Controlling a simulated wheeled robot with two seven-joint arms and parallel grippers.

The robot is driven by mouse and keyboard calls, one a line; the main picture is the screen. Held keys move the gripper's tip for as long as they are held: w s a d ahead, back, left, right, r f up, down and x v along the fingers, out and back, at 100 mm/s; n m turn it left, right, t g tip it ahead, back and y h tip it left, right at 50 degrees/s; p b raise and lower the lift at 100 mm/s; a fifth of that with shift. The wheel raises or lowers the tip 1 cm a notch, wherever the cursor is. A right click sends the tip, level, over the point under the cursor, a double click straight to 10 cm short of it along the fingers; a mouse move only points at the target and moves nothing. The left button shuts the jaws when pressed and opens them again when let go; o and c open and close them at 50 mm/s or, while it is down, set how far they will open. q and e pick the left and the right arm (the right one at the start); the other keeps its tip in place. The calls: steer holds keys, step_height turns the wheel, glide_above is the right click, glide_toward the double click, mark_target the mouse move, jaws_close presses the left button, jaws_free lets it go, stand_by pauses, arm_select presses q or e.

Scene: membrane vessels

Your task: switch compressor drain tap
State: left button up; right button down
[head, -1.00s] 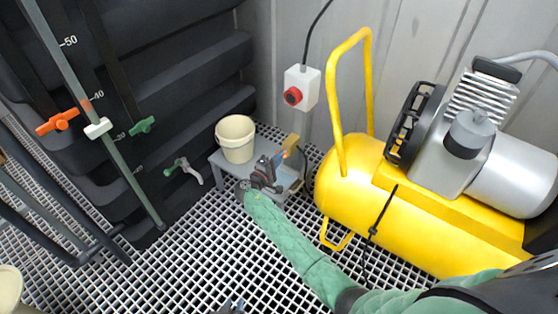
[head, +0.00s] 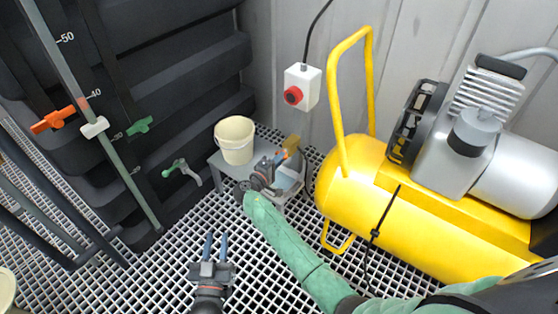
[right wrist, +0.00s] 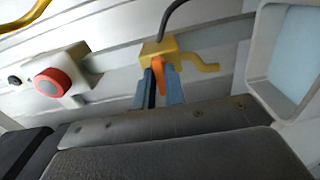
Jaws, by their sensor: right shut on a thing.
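The compressor drain tap is a brass body (head: 291,143) with an orange lever, low beside the yellow compressor tank (head: 400,205). In the right wrist view the brass body (right wrist: 160,50) has a dark hose at its top and a curved brass spout to the right. My right gripper (head: 281,158) is at the tap. In the right wrist view its blue fingers (right wrist: 160,88) are shut on the orange lever (right wrist: 159,76), which points down between them. My left gripper (head: 215,240) is low in the head view, its blue fingers apart and empty above the grating.
A grey bench (head: 222,164) carries a cream bucket (head: 235,139) and a pale tray (head: 291,180) near the tap. A switch box with a red knob (head: 293,95) hangs on the wall. The grating floor is open in front.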

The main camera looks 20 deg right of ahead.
arm_select(q)
steer(key=shift+r, duration=0.2)
arm_select(e)
steer(key=shift+d+f, duration=0.1)
steer(key=c, duration=1.5)
jaws_free()
steer(key=shift+o, duration=0.2)
